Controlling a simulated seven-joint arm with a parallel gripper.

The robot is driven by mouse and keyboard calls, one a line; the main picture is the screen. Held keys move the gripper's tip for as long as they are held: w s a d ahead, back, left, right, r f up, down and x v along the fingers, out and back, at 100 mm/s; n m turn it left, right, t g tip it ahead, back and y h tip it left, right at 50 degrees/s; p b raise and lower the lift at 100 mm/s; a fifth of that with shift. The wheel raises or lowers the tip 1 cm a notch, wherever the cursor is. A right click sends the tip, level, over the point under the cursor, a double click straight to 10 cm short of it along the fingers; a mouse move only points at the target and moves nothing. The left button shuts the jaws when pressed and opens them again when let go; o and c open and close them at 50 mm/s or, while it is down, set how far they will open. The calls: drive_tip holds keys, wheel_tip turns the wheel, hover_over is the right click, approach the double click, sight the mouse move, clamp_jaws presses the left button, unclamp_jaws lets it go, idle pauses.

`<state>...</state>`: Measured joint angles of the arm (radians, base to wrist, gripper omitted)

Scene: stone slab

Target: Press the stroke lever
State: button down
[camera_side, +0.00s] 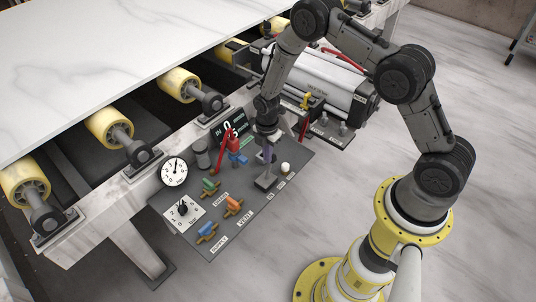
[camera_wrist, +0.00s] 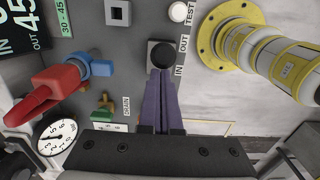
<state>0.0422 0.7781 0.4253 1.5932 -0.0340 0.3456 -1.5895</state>
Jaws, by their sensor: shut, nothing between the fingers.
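My gripper (camera_wrist: 161,76) is shut and empty, its two purple fingers together. In the wrist view the fingertips reach the near edge of a black round knob on a grey square base (camera_wrist: 151,45), beside the IN and OUT labels; this looks like the stroke lever. I cannot tell whether the tips touch it. In the side view my gripper (camera_side: 267,165) points down at the panel, just above the lever's grey block (camera_side: 266,182). The fingers partly cover the lever there, so its tilt is unclear.
The grey panel (camera_side: 200,243) carries a red-handled blue valve (camera_wrist: 60,85), a white TEST button (camera_wrist: 178,12), a square socket (camera_wrist: 118,13), a dial gauge (camera_side: 175,172) and several small coloured valves. A roller conveyor with a stone slab (camera_side: 110,50) lies behind.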

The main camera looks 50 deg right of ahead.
drive_tip(key=d+r, duration=0.3)
drive_tip(key=r, duration=0.6)
idle(0.4)
